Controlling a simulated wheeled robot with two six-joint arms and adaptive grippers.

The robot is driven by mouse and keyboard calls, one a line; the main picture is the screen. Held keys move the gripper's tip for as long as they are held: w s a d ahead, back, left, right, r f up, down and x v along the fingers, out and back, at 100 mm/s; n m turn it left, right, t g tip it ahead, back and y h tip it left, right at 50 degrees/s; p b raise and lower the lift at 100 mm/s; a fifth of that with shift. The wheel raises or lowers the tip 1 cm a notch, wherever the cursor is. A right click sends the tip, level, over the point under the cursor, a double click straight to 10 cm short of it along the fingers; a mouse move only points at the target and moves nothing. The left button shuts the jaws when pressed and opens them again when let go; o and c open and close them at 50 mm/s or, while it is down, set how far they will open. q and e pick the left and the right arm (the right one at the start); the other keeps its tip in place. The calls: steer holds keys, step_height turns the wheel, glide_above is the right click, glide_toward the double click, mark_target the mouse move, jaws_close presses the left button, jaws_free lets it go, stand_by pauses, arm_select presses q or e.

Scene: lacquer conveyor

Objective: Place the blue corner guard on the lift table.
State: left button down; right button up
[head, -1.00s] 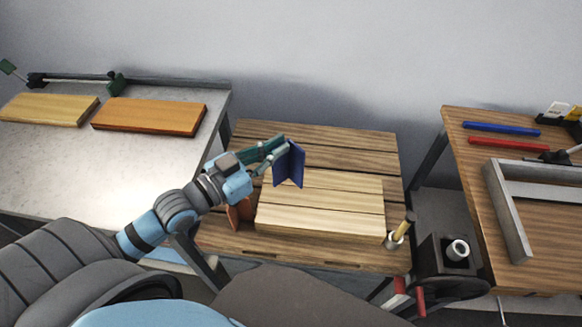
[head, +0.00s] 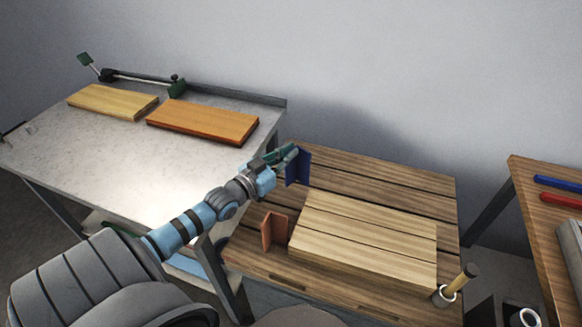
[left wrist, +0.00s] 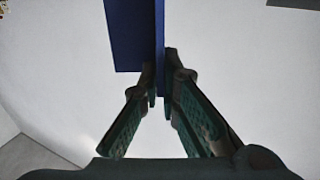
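The blue corner guard (head: 304,167) is an upright, dark blue, L-shaped piece. My left gripper (head: 292,157) is shut on one of its flanges. In the left wrist view, the fingertips (left wrist: 161,88) pinch the guard (left wrist: 133,35) near its edge. In the head view the guard appears above the back left part of a slatted wooden table (head: 400,180), apparently the lift table. Whether the guard touches the table cannot be told. My right gripper is not in view.
A pale plank block (head: 365,232) covers the slatted table's middle. An orange-brown corner guard (head: 273,230) stands left of it, and a brush-like tool in a ring (head: 456,285) at its front right. A grey bench (head: 90,160) with two boards is at left, a wooden bench (head: 535,215) at right.

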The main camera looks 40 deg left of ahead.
arm_select(q)
steer(key=shift+f+b, duration=2.4)
steer(key=shift+f, duration=0.3)
steer(key=c, duration=1.8)
jaws_free()
steer(key=shift+r, duration=0.1)
steer(key=shift+r+p, duration=0.35)
steer(key=shift+p, duration=0.1)
steer(key=s+r+p, duration=0.1)
steer(key=s+p, duration=0.3)
steer(key=p, duration=0.3)
glide_toward(286, 169)
steer(key=shift+s+r, duration=0.1)
steer(key=shift+s, duration=0.35)
